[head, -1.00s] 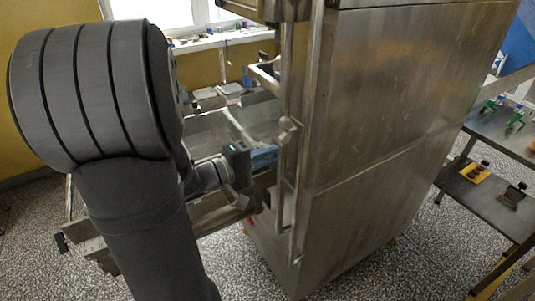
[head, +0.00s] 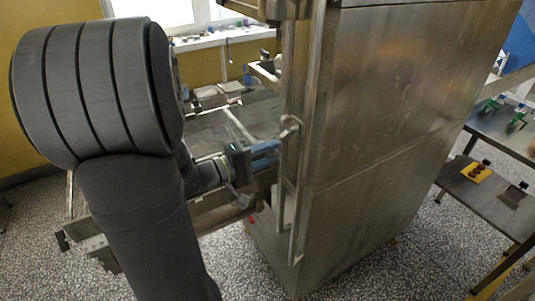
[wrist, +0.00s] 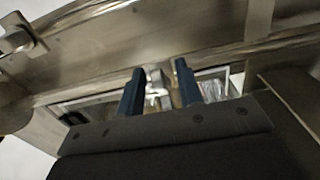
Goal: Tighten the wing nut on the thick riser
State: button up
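My gripper (head: 277,151) points at the upright metal riser (head: 284,185) at the near edge of the steel cabinet. In the wrist view its two blue fingers (wrist: 160,68) stand apart. A small bright metal fitting, seemingly the wing nut (wrist: 156,86), shows between them, with a gap on the right side; I cannot tell whether either finger touches it. A second metal knob (wrist: 18,40) sits at the upper left of the wrist view. A pale fitting (head: 290,124) shows on the riser just above my gripper. The wing nut's threads are too small to see.
The tall steel cabinet (head: 390,110) stands right of the riser. A mesh conveyor bed (head: 215,132) lies behind my arm. A side table (head: 500,130) with green-handled items is at the right, with a yellow item (head: 475,173) on its lower shelf. Speckled floor is open in front.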

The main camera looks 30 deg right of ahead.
jog(key=a, duration=1.7)
jog(key=shift+a, duration=0.25)
jog(key=shift+d, duration=0.15)
jog(key=d, duration=1.6)
jog(key=shift+d, duration=0.3)
jog(key=shift+s+d, duration=0.1)
jog(key=shift+d, duration=0.3)
jog(key=n, duration=0.2)
jog(key=r+n, duration=0.1)
jog(key=n, duration=0.2)
jog(key=shift+a, duration=0.1)
dwell(2.5)
